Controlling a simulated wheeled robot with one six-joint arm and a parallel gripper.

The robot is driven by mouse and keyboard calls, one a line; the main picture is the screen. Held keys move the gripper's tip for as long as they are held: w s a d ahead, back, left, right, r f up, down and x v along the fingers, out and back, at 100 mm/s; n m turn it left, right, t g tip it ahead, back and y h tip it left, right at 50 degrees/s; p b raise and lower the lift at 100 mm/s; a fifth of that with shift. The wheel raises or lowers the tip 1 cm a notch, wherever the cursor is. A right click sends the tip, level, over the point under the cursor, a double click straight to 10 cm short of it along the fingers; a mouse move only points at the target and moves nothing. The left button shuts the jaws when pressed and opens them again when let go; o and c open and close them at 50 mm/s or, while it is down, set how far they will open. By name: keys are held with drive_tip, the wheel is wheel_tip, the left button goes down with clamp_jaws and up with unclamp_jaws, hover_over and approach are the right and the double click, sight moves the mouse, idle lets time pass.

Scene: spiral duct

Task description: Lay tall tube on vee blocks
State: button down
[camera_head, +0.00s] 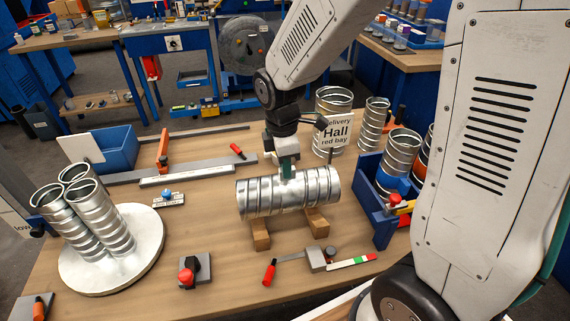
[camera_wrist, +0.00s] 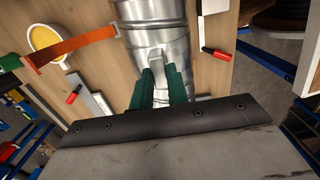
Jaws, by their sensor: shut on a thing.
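The tall tube (camera_head: 265,196) is a ribbed silver spiral duct lying on its side, its long axis running left to right. It is over the two wooden vee blocks; the left block (camera_head: 261,234) and right block (camera_head: 318,224) show below it. It looks seated on them, but their upper faces are hidden, so I cannot tell full contact. My gripper (camera_head: 288,170) comes down from above and is shut on the tube near its middle. In the wrist view the green fingers (camera_wrist: 160,85) meet the silver tube (camera_wrist: 155,30).
Three upright ducts stand on a round pale plate (camera_head: 148,262) at left. A blue rack (camera_head: 370,205) with ducts stands at right. A sign (camera_head: 336,130) and more ducts are behind. A red button box (camera_head: 195,271) and tools lie in front. A steel bar (camera_head: 200,175) lies behind left.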

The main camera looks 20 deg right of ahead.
sight(285, 182)
drive_tip(key=shift+f, duration=3.05)
drive_tip(key=c, duration=1.3)
unclamp_jaws()
drive_tip(key=r, duration=0.8)
drive_tip(key=shift+a, duration=0.2)
drive_tip(key=shift+f, duration=0.1)
